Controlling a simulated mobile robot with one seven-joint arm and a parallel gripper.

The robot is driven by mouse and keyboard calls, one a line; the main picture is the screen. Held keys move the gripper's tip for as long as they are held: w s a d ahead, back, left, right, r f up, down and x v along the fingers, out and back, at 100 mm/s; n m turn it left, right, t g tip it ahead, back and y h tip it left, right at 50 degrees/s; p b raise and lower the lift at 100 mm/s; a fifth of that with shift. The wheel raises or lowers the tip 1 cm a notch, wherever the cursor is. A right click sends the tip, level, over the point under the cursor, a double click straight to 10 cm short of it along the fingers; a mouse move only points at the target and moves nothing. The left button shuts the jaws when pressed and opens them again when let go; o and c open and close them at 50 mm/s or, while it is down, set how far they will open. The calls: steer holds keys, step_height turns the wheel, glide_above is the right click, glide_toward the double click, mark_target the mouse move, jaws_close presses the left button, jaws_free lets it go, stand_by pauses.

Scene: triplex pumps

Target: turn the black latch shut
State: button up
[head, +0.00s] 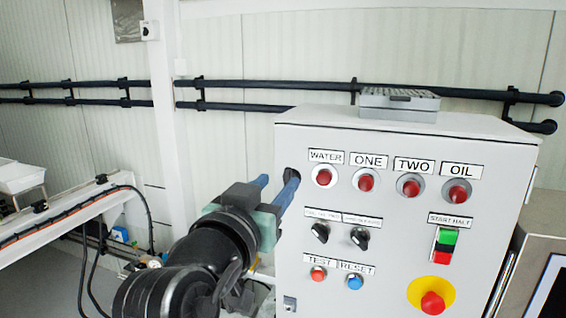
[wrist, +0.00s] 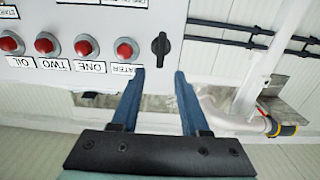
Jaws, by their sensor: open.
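The black latch (wrist: 160,46) is on the grey control cabinet's face, beside the lamp labelled WATER. In the wrist view it stands lengthwise up and down in the picture. My gripper (wrist: 160,74) is open, its two blue fingers apart. The latch shows just beyond the fingertips, in line with the gap between them; I see no contact. In the head view my gripper (head: 278,181) is at the cabinet's upper left edge, and the latch (head: 291,174) is partly hidden behind a finger.
The control cabinet (head: 400,265) carries red lamps, two black knobs, test and reset buttons, a start/halt switch and a red emergency stop (head: 432,302). A grey box (head: 400,102) sits on top. Dark pipes (head: 230,83) run along the wall behind.

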mark_target(287, 173)
steer(key=p+x, duration=0.1)
steer(key=x, duration=0.3)
steer(key=shift+d+r, duration=0.1)
steer(key=shift+r, duration=0.05)
steer(key=shift+w, duration=0.4)
jaws_close()
